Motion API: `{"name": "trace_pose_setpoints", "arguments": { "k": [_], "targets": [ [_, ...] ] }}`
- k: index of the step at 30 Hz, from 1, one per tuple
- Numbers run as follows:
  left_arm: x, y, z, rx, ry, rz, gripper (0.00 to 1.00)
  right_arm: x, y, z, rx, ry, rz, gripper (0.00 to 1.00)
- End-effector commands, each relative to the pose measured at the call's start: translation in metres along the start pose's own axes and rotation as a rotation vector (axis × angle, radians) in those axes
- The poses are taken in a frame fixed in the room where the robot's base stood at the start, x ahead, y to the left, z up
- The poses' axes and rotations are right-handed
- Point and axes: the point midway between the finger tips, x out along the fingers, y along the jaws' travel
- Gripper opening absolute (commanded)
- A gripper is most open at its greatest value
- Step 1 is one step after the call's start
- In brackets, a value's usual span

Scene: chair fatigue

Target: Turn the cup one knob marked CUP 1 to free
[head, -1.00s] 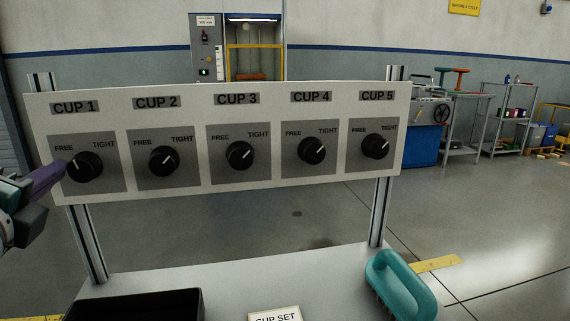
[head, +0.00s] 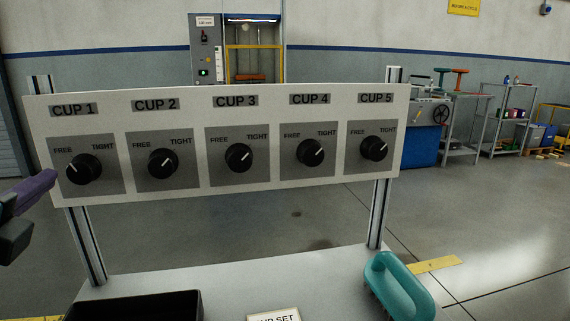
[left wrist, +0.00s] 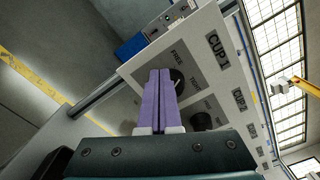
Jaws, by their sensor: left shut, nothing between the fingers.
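The CUP 1 knob (head: 83,169) is a round black knob at the left end of a white panel (head: 215,195), between the words FREE and TIGHT. My right gripper is not in view.
Several more knobs, such as the CUP 2 knob (head: 163,163), have marks toward TIGHT. Two metal posts hold the panel above a grey table (head: 230,284). A black tray (head: 140,307) and a teal-handled brush (head: 405,287) are on it.

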Motion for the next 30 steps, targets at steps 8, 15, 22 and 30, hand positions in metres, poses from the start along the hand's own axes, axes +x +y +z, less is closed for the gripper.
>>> {"name": "trace_pose_setpoints", "arguments": {
  "k": [8,15,22,30],
  "targets": [
    [-0.036,0.000,0.000,-0.002,-0.001,0.002,0.00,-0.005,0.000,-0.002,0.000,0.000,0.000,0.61],
    [-0.044,0.000,0.001,-0.001,-0.003,0.001,0.00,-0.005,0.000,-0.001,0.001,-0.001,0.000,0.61],
    [-0.044,-0.003,0.001,0.034,-0.003,0.001,0.00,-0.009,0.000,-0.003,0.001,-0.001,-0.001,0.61],
    [-0.049,-0.034,-0.006,0.629,-0.005,0.009,0.00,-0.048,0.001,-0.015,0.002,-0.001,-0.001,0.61]
  ]
}}
